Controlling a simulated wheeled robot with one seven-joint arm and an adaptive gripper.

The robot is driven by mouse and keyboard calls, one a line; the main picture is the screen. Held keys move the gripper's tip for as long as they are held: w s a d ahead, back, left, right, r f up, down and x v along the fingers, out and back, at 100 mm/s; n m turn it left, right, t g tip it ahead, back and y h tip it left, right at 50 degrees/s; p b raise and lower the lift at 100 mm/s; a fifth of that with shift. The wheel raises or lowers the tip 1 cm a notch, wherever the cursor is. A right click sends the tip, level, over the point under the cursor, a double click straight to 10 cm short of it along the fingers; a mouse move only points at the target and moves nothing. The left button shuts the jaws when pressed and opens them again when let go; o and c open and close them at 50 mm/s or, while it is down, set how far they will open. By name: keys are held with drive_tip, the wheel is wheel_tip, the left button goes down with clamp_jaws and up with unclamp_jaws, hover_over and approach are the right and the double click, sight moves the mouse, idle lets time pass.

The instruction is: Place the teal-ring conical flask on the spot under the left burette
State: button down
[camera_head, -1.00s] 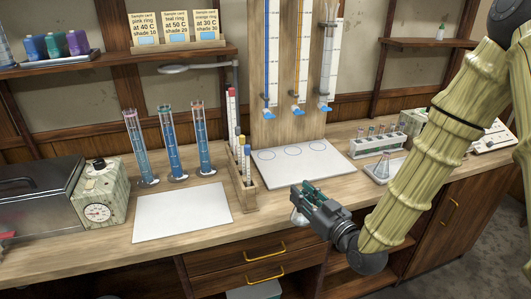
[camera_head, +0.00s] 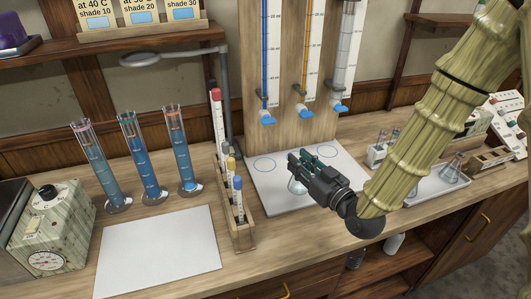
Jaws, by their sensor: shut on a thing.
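My gripper (camera_head: 297,163) is shut on a conical flask (camera_head: 297,187). Only the lower part of its clear body shows beneath the dark jaws; its ring is hidden. The flask appears over the white board (camera_head: 275,204) below the burettes; I cannot tell whether it touches. The left burette (camera_head: 266,60), filled blue, has a blue tap at its lower end. The left circle (camera_head: 264,165) on the board lies below it and looks empty. The flask appears to the right of and nearer than this circle. The right circle (camera_head: 328,151) also looks empty; the middle one is hidden by my gripper.
Several blue-filled cylinders (camera_head: 183,160) stand farther left, behind a white mat (camera_head: 160,252). A tray (camera_head: 440,188) with a flask (camera_head: 452,165) lies to the right.

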drive_tip(key=p+x, duration=0.4)
drive_tip(key=x, duration=1.3)
drive_tip(key=shift+w+a+r+p, duration=0.15)
drive_tip(key=shift+w+a+p, duration=0.1)
drive_tip(key=shift+w+p, duration=0.1)
drive_tip(key=shift+f+p, duration=0.6)
drive_tip(key=shift+f, duration=1.15)
drive_tip(key=shift+f, duration=0.15)
drive_tip(key=c, duration=1.2)
unclamp_jaws()
drive_tip(key=shift+r, duration=0.2)
drive_tip(key=shift+s+d+f, duration=0.15)
drive_tip(key=shift+s, duration=0.1)
drive_tip(key=b+v, duration=0.3)
drive_tip(key=v, duration=0.8)
drive_tip(key=shift+s+d, duration=0.1)
drive_tip(key=shift+s, duration=0.15)
